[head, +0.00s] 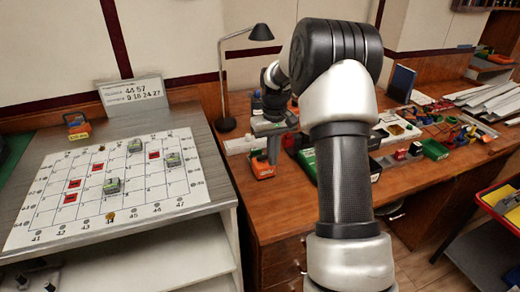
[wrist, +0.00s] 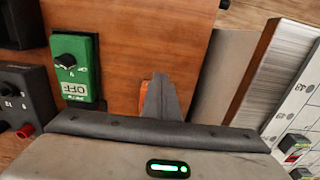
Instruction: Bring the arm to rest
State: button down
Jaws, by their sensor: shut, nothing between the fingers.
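My gripper (head: 273,160) points down over the left part of the wooden desk (head: 262,215), and its fingers are shut with nothing between them. In the wrist view the closed fingers (wrist: 164,98) show over the wood. An orange block (head: 261,169) is just behind and left of the fingertips; in the wrist view only a sliver of orange shows beside them. Whether the fingers touch it I cannot tell. My arm is bent, raised in front of the desk, and hides part of it.
A white numbered grid board (head: 110,235) with several small blocks lies on the left counter. A black lamp (head: 226,124) is at the desk's back. A green OFF switch box (wrist: 76,68) is near my gripper.

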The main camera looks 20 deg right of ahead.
jog(key=s+a+r+t, duration=0.1)
jog(key=s+a+r, duration=0.2)
jog(key=s+r, duration=0.4)
jog(key=s+a+r+t, duration=0.1)
jog(key=s+a+r, duration=0.35)
jog(key=r, duration=0.45)
jog(key=s+a+r+t, duration=0.2)
jog(key=s, duration=0.7)
jog(key=s+a+r+t, duration=0.1)
jog(key=s+a+t, duration=0.15)
jog(key=s, duration=0.75)
notch_tip(320, 180, up, 17)
jog(key=p, duration=1.7)
jog(key=shift+s+g, duration=0.15)
jog(key=shift+g, duration=0.3)
jog(key=shift+f, duration=0.1)
